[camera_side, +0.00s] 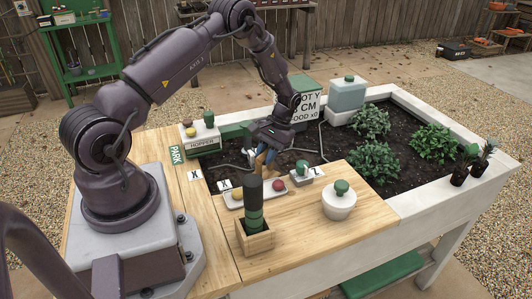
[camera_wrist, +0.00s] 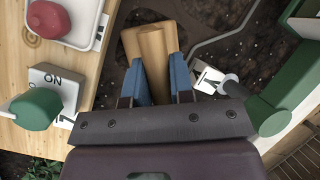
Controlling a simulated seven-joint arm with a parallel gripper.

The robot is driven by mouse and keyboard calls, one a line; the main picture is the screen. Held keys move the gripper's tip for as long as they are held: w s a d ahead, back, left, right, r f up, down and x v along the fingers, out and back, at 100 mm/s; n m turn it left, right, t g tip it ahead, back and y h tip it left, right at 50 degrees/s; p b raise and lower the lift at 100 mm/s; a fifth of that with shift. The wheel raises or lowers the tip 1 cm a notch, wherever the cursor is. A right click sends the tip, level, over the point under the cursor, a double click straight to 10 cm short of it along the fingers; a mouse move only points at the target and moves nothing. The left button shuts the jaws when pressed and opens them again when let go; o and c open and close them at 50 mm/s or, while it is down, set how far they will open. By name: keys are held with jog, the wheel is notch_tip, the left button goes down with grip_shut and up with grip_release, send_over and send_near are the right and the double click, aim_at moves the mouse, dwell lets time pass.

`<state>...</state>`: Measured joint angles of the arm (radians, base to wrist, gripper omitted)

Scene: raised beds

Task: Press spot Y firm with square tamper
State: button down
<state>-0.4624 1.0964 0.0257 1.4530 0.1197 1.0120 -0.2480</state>
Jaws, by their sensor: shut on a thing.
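My gripper (camera_side: 266,158) is over the near left part of the dark soil. In the wrist view its blue fingers (camera_wrist: 160,82) are shut on a pale wooden, square-edged piece (camera_wrist: 147,42), which looks like the square tamper. The side view hides most of it, and I cannot tell whether its end touches the soil. A white marker (camera_wrist: 207,78) with a dark mark lies just right of the fingers in the wrist view; its letter is unclear. A sign (camera_side: 308,103) reading partly "SPOT Y", "CM" and "FOOD x0" stands behind my gripper.
A dark green cylinder (camera_side: 252,207) stands in a wooden holder (camera_side: 254,238) on the near boards. A tray with a red knob (camera_side: 279,185), an ON switch box (camera_wrist: 52,92), a white lidded pot (camera_side: 339,204) and the hopper (camera_side: 203,141) are nearby. Leafy plants fill the bed's right side.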

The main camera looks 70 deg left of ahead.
jog(key=shift+f, duration=0.45)
dwell(0.3)
jog(key=shift+r, duration=3.1)
